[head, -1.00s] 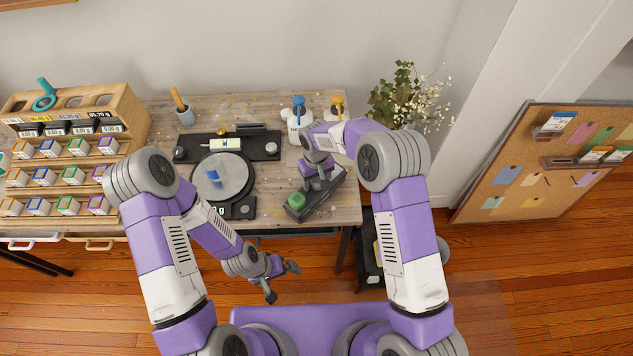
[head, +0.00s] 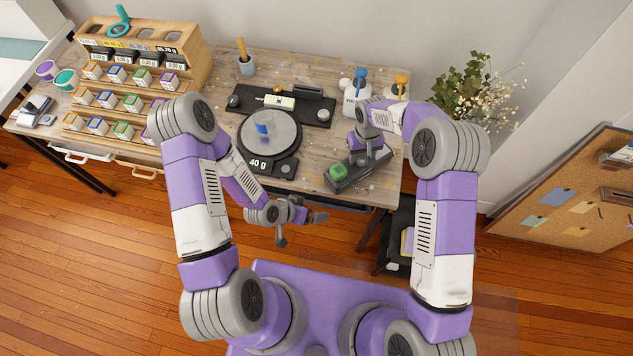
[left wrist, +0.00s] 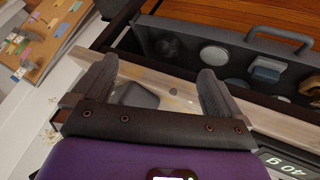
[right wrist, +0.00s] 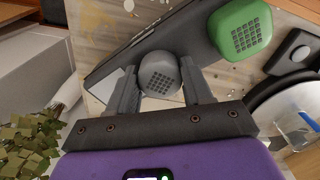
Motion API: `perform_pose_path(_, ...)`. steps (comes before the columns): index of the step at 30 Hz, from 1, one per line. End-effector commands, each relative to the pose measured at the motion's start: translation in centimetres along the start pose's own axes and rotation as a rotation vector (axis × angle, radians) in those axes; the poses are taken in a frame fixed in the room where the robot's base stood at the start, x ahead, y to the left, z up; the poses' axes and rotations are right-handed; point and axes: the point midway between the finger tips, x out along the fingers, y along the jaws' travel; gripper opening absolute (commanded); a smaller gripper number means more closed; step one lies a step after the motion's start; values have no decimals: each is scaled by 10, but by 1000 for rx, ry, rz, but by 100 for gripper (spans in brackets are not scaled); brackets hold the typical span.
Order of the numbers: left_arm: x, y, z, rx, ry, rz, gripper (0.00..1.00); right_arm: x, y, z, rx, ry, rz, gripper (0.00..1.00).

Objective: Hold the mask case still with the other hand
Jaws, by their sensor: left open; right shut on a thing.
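What I take for the mask case is the long dark tray (head: 358,174) on the table's front right, lying slantwise. A green perforated block (head: 338,172) sits at its near end, also seen in the right wrist view (right wrist: 240,28). My right gripper (right wrist: 158,78) is shut on a grey round perforated piece (right wrist: 160,72) at the tray, its fingers on either side. My left gripper (head: 302,229) is open and empty in front of the table's front edge, to the left of the tray and apart from it. In the left wrist view its fingers (left wrist: 157,76) are spread.
A black scale (head: 268,150) reading 40 g bears a blue cup (head: 263,130). A dark open drawer (left wrist: 125,42) with several items lies under the front edge near my left gripper. White bottles (head: 354,100) stand behind the tray. A tiered rack (head: 190,75) fills the left.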

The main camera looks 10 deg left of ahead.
Motion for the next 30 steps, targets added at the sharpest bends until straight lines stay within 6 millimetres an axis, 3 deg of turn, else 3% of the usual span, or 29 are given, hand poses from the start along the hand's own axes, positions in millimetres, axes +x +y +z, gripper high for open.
perform_pose_path(6,-14,0,-52,340,308,69,100,0,0,0,0,1,0,30)
perform_pose_path(16,-31,11,-79,541,510,110,100,0,0,0,0,1,0,30)
perform_pose_path(20,-20,15,-85,545,514,113,100,0,0,0,0,1,0,30)
perform_pose_path(30,36,30,-112,542,512,113,100,-1,0,0,0,2,0,30)
